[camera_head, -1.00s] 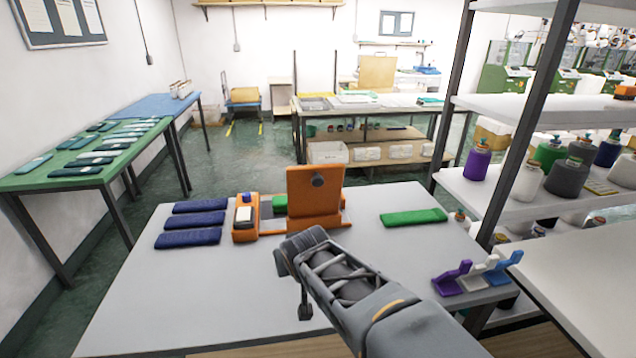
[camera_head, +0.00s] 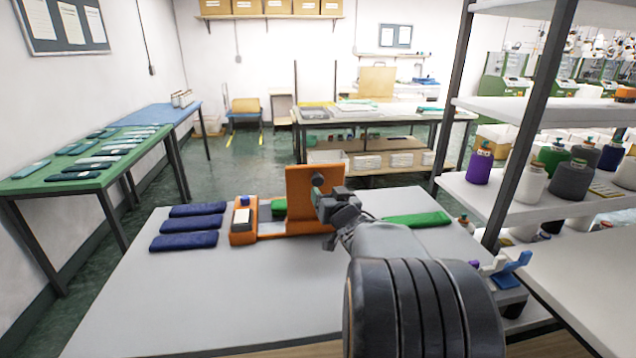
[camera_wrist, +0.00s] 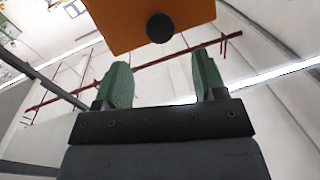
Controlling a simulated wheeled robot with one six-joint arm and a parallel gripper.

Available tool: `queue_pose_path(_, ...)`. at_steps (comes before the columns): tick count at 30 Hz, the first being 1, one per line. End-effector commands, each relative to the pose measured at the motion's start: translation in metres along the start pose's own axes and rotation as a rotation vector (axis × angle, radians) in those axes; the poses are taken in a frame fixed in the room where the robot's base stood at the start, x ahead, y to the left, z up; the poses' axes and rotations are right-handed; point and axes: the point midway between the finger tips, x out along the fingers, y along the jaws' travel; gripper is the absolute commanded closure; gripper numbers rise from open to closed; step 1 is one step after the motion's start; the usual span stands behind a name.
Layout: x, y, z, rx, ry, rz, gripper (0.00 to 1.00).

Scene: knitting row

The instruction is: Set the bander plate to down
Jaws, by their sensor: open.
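The bander (camera_head: 243,236) is an orange device on the grey table. Its orange plate (camera_head: 301,190) stands upright and has a dark round knob (camera_head: 318,180) on its face. A green piece (camera_head: 279,207) lies in the bander beside the plate. My gripper (camera_head: 325,200) is at the plate's right side, close to the knob. In the wrist view the two green fingers (camera_wrist: 158,80) are apart with nothing between them. The plate (camera_wrist: 120,22) and knob (camera_wrist: 160,28) show just beyond the fingertips. I cannot tell whether a finger touches the plate.
Folded navy pieces (camera_head: 190,225) lie left of the bander on the grey table (camera_head: 220,300). A green folded piece (camera_head: 418,219) lies to the right, partly behind my arm. A shelf rack with yarn cones (camera_head: 480,165) stands at the right. The table's front left is clear.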

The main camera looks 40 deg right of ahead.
Motion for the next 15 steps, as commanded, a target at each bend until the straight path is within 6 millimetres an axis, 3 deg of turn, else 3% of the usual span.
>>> queue_pose_path(6,0.042,0.000,0.000,0.000,-0.003,0.000,0.36)
queue_pose_path(15,0.076,0.000,0.000,0.000,-0.002,0.001,0.36)
